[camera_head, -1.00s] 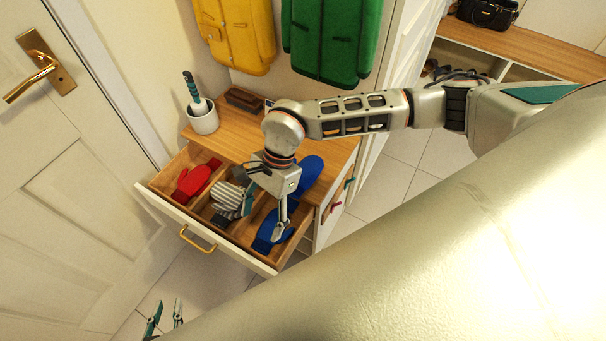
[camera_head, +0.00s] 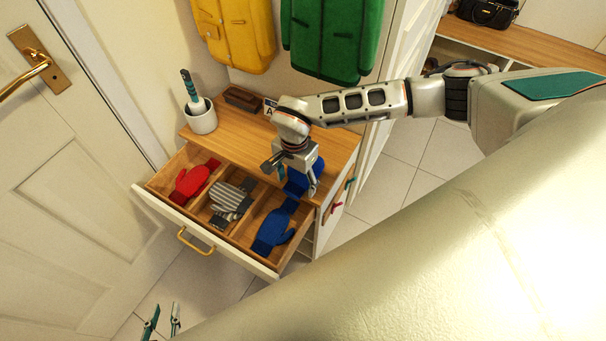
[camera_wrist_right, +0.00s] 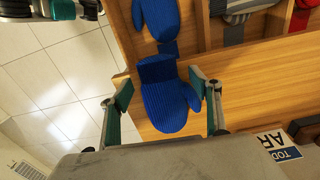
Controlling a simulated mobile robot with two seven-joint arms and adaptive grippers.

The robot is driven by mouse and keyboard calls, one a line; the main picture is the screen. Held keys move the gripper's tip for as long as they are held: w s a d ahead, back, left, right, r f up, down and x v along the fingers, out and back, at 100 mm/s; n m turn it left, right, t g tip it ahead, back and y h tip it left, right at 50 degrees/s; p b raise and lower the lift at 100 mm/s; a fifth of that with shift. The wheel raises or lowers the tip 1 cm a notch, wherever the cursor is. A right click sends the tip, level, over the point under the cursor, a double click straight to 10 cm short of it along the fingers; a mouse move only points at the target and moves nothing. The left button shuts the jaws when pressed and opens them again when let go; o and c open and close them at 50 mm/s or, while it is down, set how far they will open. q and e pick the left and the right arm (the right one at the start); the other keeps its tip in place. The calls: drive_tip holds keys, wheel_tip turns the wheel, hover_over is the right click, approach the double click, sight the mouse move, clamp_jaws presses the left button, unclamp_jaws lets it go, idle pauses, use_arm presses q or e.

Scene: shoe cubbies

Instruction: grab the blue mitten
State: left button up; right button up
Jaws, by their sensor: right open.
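Two blue mittens are in view. One blue mitten (camera_head: 272,231) lies in the right compartment of the open drawer; its end shows in the right wrist view (camera_wrist_right: 157,16). The other blue mitten (camera_wrist_right: 168,106) lies on the wooden cabinet top near its edge, partly hidden by my right gripper in the head view. My right gripper (camera_head: 291,178) is open and empty above this second mitten; in the right wrist view its fingers stand on either side of it. My left gripper (camera_head: 165,312) is open and empty at the bottom left, far from the mittens.
The drawer (camera_head: 216,248) also holds a red mitten (camera_head: 191,182) and striped grey gloves (camera_head: 231,201) in divided compartments. A white cup (camera_head: 202,119) with a brush and a small brown tray (camera_head: 243,99) stand at the back. Coats hang behind.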

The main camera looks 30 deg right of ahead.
drive_tip(key=shift+f, duration=0.35)
drive_tip(key=shift+c, duration=0.5)
drive_tip(key=c, duration=1)
